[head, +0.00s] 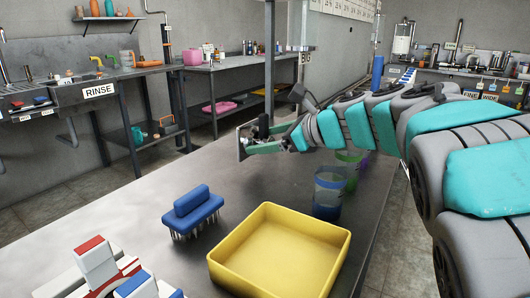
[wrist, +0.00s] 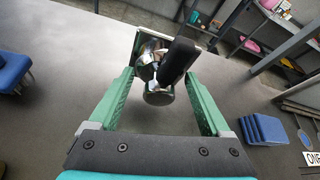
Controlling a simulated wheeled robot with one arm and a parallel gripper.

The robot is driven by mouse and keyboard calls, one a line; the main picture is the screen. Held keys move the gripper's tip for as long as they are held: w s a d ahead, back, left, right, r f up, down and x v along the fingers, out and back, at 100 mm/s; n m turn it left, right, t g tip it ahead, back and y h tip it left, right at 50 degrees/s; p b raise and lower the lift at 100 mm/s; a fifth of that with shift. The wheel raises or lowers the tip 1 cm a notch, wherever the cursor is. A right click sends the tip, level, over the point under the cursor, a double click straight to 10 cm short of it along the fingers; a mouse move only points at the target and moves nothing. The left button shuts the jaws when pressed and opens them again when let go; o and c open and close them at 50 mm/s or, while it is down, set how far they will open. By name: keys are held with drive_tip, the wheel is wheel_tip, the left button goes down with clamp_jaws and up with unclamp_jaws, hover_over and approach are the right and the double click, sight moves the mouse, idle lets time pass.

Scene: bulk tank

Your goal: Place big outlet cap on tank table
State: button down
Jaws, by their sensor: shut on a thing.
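My gripper (head: 262,141) is over the far part of the dark metal table (head: 150,248) in the head view. It is shut on a shiny metal piece with a black handle, which I take to be the big outlet cap (head: 243,142). In the wrist view the green fingers of my gripper (wrist: 157,80) hold the cap (wrist: 160,97) between their tips. The black handle (wrist: 180,62) slants up to the right, and a flat pale plate shows behind. The cap appears held above the tabletop; the exact gap is unclear.
A yellow tray (head: 279,205), a blue brush (head: 192,212) and a blue cup (head: 329,193) stand on the table near me. Red, white and blue items (head: 96,262) lie at the near left. Open tabletop surrounds the brush. A rinse sink (head: 99,90) is across the aisle.

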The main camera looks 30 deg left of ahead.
drive_tip(key=shift+f, duration=1.45)
drive_tip(key=shift+f+b, duration=0.15)
drive_tip(key=shift+b, duration=0.15)
unclamp_jaws()
drive_tip(key=shift+d+r, duration=0.15)
drive_tip(key=shift+r, duration=0.1)
drive_tip(key=b+v, duration=0.1)
drive_tip(key=v, duration=1)
drive_tip(key=shift+s+d, duration=0.15)
drive_tip(key=shift+d, duration=0.1)
drive_tip(key=shift+r, duration=0.1)
